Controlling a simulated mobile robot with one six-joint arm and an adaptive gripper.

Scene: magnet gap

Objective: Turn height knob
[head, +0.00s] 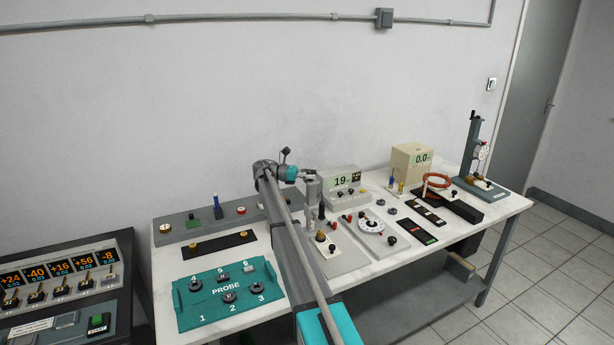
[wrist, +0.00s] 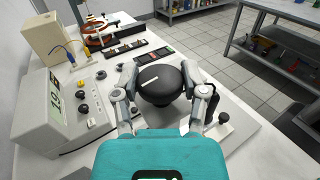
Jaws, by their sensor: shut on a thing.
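A large round black knob (wrist: 160,78) with a white pointer line fills the middle of the wrist view. My gripper (wrist: 163,92) is shut on it, with one finger against each side. In the head view my gripper (head: 314,208) points down over the pale control panel (head: 345,262); there the arm and fingers partly hide the held knob. The pointer line slants across the knob's top. No label for the knob is readable.
A small black knob (wrist: 223,117) stands close by the right finger. A meter box (head: 343,182) reading 19 is behind the panel. A white dial (head: 370,222) lies to the right. A teal PROBE board (head: 228,295) lies to the left.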

